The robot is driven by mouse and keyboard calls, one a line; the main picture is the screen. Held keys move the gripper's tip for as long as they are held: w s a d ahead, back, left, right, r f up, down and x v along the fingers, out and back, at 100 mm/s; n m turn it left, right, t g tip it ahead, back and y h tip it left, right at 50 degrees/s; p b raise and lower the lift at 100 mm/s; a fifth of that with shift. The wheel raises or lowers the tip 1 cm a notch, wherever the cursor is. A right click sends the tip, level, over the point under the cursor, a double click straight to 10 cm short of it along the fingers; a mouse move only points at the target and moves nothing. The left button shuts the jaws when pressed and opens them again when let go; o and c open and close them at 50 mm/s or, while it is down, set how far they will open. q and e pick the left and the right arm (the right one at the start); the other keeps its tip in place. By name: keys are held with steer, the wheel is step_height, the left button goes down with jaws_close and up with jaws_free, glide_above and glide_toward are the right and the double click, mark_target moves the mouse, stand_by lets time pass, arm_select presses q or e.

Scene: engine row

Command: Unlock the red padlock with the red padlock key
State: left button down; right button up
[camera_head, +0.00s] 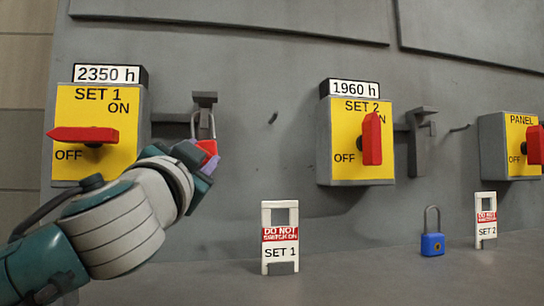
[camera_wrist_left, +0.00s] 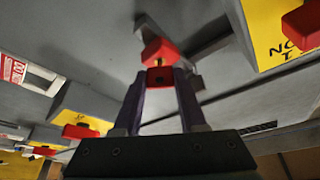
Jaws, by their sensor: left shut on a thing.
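The red padlock (camera_head: 208,146) hangs by its grey shackle from the bracket (camera_head: 205,100) beside the SET 1 switch box. In the left wrist view the padlock body (camera_wrist_left: 160,49) is just beyond my fingertips. My left gripper (camera_head: 196,158) is at the padlock, its fingers shut on the red padlock key (camera_wrist_left: 160,77). A short brass part shows between the key's red head and the padlock. The key lines up with the padlock's underside; I cannot tell how deep it sits. The shackle looks closed. My right gripper is not in view.
The SET 1 switch (camera_head: 85,135) has its red handle level at OFF. The SET 2 switch (camera_head: 372,140) has its handle upright. A blue padlock (camera_head: 432,244) and tags for SET 1 (camera_head: 280,252) and SET 2 (camera_head: 486,231) stand on the ledge. A PANEL switch (camera_head: 522,165) is at right.

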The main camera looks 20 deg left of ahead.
arm_select(q)
steer(key=shift+s+d+p, duration=0.15)
steer(key=shift+s+d, duration=0.25)
steer(key=shift+s, duration=0.35)
steer(key=shift+s+d+p, duration=0.1)
steer(key=shift+s+d, duration=0.3)
steer(key=shift+s, duration=0.3)
steer(key=shift+s+d+p, duration=0.15)
steer(key=shift+s+d, duration=0.25)
steer(key=shift+s, duration=0.35)
